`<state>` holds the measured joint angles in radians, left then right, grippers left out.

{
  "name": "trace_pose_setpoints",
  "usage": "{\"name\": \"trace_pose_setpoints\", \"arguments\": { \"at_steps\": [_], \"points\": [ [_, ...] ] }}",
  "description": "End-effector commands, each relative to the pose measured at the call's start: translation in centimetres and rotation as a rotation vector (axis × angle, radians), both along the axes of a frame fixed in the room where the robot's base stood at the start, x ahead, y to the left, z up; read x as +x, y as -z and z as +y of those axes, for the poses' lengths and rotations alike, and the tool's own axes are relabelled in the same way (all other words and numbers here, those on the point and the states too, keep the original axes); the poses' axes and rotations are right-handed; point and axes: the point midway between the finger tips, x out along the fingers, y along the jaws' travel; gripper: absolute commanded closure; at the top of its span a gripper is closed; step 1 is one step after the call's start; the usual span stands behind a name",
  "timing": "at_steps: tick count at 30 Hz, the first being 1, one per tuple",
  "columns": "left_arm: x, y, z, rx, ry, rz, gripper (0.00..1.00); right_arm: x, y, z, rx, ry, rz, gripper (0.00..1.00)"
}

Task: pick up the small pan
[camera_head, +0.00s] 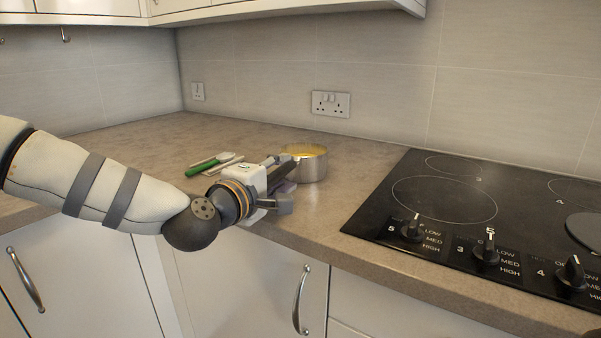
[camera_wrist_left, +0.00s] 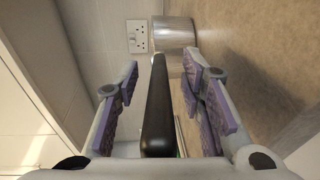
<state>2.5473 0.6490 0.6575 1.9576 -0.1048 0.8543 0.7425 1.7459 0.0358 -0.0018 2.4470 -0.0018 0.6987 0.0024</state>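The small pan (camera_head: 308,165) is a steel pot with something yellow inside, standing upright on the counter left of the hob. Its steel side also shows at the top of the left wrist view (camera_wrist_left: 173,33). Its black handle (camera_wrist_left: 158,115) points back toward my left gripper (camera_head: 281,183). In the left wrist view, the handle lies between the two purple-padded fingers of the left gripper (camera_wrist_left: 162,86), with a gap on each side. The fingers are open and not closed on it. In the head view the gripper hides most of the handle. My right gripper is in neither view.
A green-handled utensil and pale pieces (camera_head: 208,164) lie on the counter (camera_head: 140,150) behind my left gripper. The black hob (camera_head: 450,205) with knobs is at the right. The tiled wall with a socket (camera_head: 331,104) stands behind the pan. A wall cabinet (camera_head: 280,8) hangs above.

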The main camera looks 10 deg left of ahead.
Motion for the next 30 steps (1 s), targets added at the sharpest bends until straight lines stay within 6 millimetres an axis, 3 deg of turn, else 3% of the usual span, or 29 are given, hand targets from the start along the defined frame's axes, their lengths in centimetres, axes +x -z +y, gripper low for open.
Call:
{"name": "trace_pose_setpoints", "arguments": {
  "at_steps": [2,6,7,22,30],
  "points": [
    [0.0,-0.1,0.0,0.0,0.0,-0.001,0.64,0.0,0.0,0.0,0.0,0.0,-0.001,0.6],
    [0.0,-0.1,0.0,0.0,0.0,-0.001,0.96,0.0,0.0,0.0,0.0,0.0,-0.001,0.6],
    [-0.1,-0.1,0.0,0.0,0.0,-0.001,1.0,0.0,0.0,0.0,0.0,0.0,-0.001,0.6],
    [0.0,-0.7,0.1,0.0,-0.001,-0.009,1.0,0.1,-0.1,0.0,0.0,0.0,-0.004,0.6],
    [-0.7,-5.1,-0.5,0.001,0.002,-0.018,1.0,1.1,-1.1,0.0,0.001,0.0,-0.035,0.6]
  ]
}}
